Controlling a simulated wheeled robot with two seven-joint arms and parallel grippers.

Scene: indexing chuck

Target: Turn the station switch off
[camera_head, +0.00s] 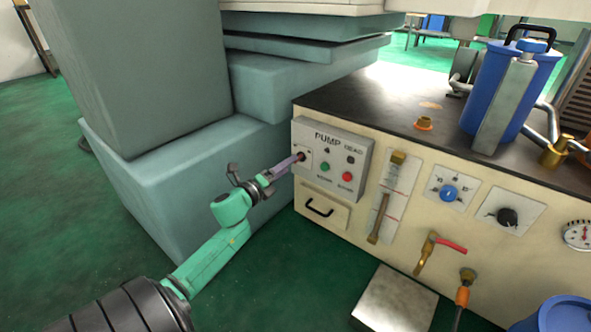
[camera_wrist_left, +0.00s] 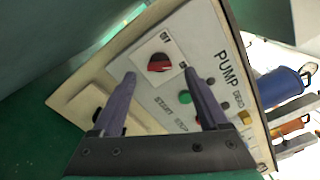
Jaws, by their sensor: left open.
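The pump panel (camera_head: 333,150) is a grey box marked PUMP on the front of the cream bench. Its rotary switch (camera_wrist_left: 158,62) has a red and black knob on a white plate; it sits near the panel's left edge. My left gripper (camera_head: 297,158) reaches up to that switch from the left. In the left wrist view my gripper (camera_wrist_left: 160,76) is open, with one purple finger on each side below the knob, and nothing is held. I cannot tell whether the fingers touch the panel. In the head view the fingers partly hide the knob. My right gripper is not in view.
Green (camera_head: 325,167) and red (camera_head: 347,176) buttons sit right of the switch. A drawer handle (camera_head: 319,207) is below. A lever slot, a blue knob (camera_head: 449,193), a black knob (camera_head: 507,216) and a tap (camera_head: 428,250) lie further right. Large grey-green machine blocks (camera_head: 165,185) stand left.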

